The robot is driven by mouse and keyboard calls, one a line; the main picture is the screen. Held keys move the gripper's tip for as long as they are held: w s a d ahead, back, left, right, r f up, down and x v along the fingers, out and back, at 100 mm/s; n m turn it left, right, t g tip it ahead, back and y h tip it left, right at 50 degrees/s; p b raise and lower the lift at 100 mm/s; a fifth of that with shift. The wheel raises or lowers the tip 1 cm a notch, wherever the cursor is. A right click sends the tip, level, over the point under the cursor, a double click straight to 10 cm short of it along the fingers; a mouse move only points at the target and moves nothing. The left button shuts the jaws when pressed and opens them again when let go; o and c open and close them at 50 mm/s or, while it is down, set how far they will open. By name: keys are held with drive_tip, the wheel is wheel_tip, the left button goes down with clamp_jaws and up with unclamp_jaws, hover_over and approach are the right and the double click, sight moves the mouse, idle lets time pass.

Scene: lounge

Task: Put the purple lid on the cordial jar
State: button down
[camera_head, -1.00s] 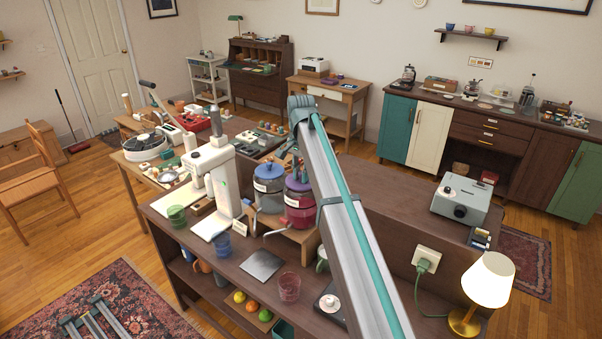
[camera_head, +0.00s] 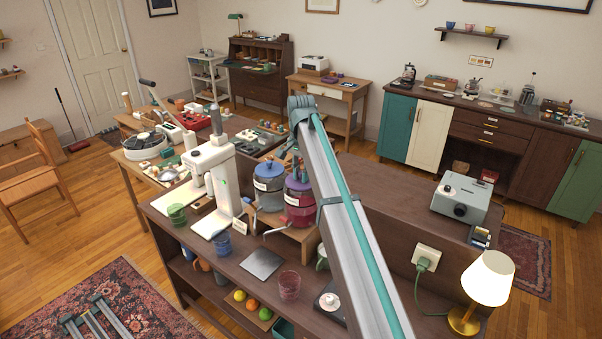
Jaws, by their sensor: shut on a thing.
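The cordial jar (camera_head: 300,208) is a glass jar of dark red liquid on a wooden stand on the near counter. The purple lid (camera_head: 299,183) is at the jar's mouth; I cannot tell whether it is seated or slightly above. My gripper (camera_head: 294,164) is small and mostly hidden behind my arm, right above the purple lid. It is shut, apparently on the lid's top; the fingertips are not clear. My arm covers the right side of the jar and lid.
A second jar with a blue lid (camera_head: 268,180) stands close on the left. A white machine (camera_head: 212,175) is farther left. A pink glass (camera_head: 289,286) and a grey plate (camera_head: 262,264) are in front. A grey projector (camera_head: 460,198) sits on the right.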

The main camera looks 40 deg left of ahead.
drive_tip(key=shift+f, duration=0.4)
drive_tip(key=c, duration=0.9)
unclamp_jaws()
drive_tip(key=shift+c, duration=0.2)
drive_tip(key=shift+r+p, duration=1.15)
drive_tip(key=shift+r, duration=1.85)
